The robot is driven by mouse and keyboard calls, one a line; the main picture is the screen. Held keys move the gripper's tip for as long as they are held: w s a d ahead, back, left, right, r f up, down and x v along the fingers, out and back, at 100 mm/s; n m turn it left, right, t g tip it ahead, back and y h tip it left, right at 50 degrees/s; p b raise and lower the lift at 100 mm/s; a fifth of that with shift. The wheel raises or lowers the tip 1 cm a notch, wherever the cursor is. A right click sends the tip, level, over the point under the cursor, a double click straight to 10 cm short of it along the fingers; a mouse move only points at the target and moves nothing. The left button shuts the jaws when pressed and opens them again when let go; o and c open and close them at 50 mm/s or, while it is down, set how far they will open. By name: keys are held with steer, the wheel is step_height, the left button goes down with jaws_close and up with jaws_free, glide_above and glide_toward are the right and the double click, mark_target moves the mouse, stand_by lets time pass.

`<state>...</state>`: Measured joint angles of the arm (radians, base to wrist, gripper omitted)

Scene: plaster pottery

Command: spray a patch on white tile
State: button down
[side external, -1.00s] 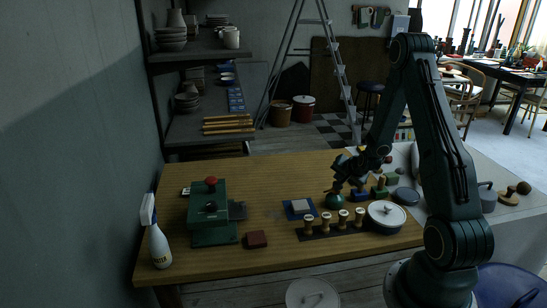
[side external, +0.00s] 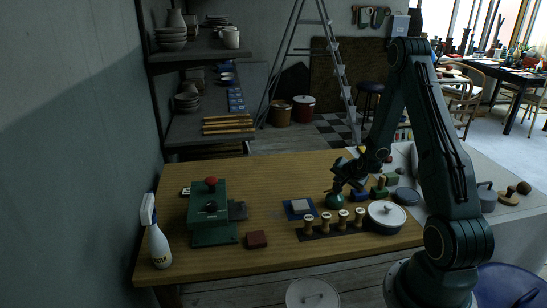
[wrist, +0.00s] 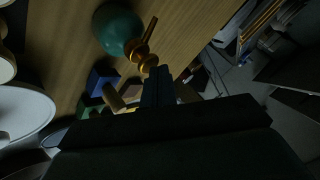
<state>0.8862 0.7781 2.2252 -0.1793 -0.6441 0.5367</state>
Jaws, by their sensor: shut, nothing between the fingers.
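A white tile (side external: 300,205) lies on a blue mat (side external: 289,212) near the middle of the wooden table. A white spray bottle (side external: 158,246) stands upright at the table's front left. A round green bulb (side external: 335,202) stands right of the tile. In the wrist view the green bulb (wrist: 117,29) has a brass nozzle (wrist: 148,45) beside it. My gripper (side external: 337,187) is just above the bulb, its fingers shut and empty. In the wrist view the closed fingertips (wrist: 158,72) are close to the brass piece; I cannot tell whether they touch it.
Several stamps (side external: 326,221) stand in a row in front of the bulb. A green press (side external: 211,215) and a red block (side external: 257,239) are on the left. The table's back left is clear.

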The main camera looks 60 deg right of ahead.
steer(key=shift+f, duration=0.15)
steer(key=shift+r, duration=0.2)
stand_by(0.3)
steer(key=shift+r, duration=0.45)
steer(key=shift+r, duration=3)
stand_by(0.7)
step_height(320, 180, up, 3)
steer(key=shift+f, duration=0.1)
stand_by(0.3)
